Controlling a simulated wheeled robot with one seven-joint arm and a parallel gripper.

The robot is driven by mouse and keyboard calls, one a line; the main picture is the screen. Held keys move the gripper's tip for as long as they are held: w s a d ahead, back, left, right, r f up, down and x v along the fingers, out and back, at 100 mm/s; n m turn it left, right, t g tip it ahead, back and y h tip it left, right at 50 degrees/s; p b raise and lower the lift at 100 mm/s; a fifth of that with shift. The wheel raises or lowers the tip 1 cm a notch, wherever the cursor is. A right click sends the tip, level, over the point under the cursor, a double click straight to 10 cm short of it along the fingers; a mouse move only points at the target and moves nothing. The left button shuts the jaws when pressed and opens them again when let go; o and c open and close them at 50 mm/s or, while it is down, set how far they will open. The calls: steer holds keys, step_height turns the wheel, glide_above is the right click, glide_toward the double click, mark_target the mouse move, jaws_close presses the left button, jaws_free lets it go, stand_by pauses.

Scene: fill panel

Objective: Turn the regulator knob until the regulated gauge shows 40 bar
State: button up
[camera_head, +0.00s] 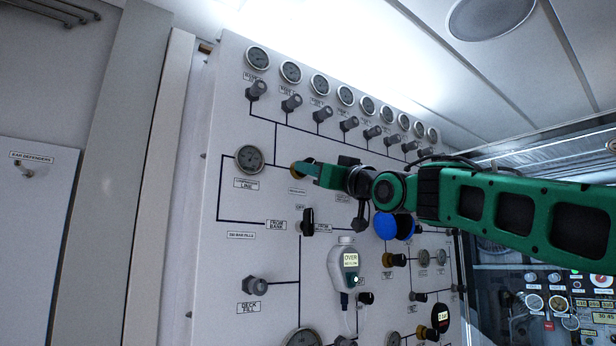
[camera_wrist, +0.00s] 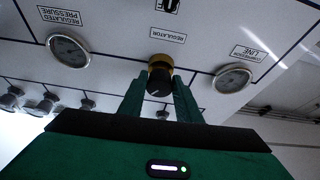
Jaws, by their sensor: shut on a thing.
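The regulator knob (camera_wrist: 160,72), black with a brass collar, sits on the white panel under the REGULATOR label, which appears upside down in the wrist view. My green gripper (camera_wrist: 160,92) has one finger on each side of the knob and is shut on it. My arm seems to hide this gauge in the head view.
The compression line gauge (camera_head: 249,159) is beside the regulator. A row of gauges and valve knobs runs along the panel's top. Below my arm are a black selector handle (camera_head: 308,221), a white handheld meter (camera_head: 347,268) and a blue round knob (camera_head: 385,226).

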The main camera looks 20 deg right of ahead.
steer(key=o, duration=1)
steer(key=v, duration=1)
steer(key=shift+s+d+f, duration=0.15)
steer(key=shift+s+f, duration=0.1)
stand_by(0.8)
